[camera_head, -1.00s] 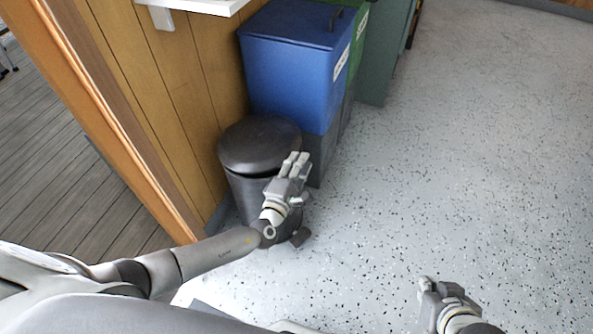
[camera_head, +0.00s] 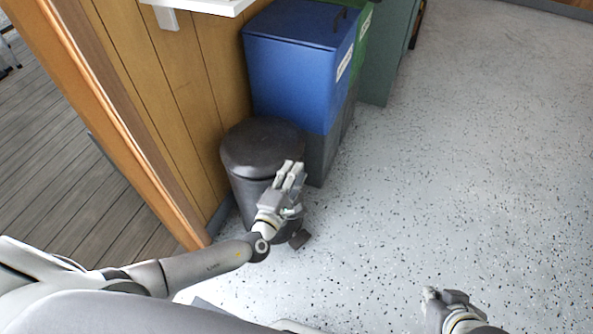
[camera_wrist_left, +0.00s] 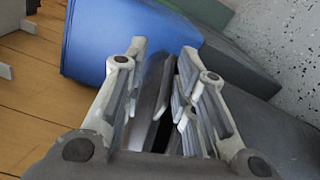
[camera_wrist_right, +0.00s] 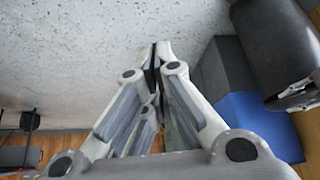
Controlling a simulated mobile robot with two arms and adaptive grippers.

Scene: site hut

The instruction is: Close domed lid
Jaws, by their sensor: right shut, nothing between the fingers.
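The dark grey round bin (camera_head: 244,190) stands against the wooden wall. Its domed lid (camera_head: 262,146) lies level on top, and no gap shows under the visible rim. My left gripper (camera_head: 291,166) is at the bin's front right, overlapping the lid's edge in the head view; I cannot tell whether it touches. In the left wrist view its fingertips (camera_wrist_left: 163,48) are apart, with nothing clearly held. My right gripper (camera_head: 430,292) is shut and empty, low over the floor, far right of the bin. Its fingertips meet in the right wrist view (camera_wrist_right: 155,50), where the bin (camera_wrist_right: 272,45) also shows.
A blue bin (camera_head: 292,80) with a grey lower part stands right behind the round bin. A green bin (camera_head: 361,45) and a grey-green cabinet (camera_head: 384,60) stand beyond. A white shelf (camera_head: 205,5) juts from the wall. The speckled floor (camera_head: 470,150) to the right is clear.

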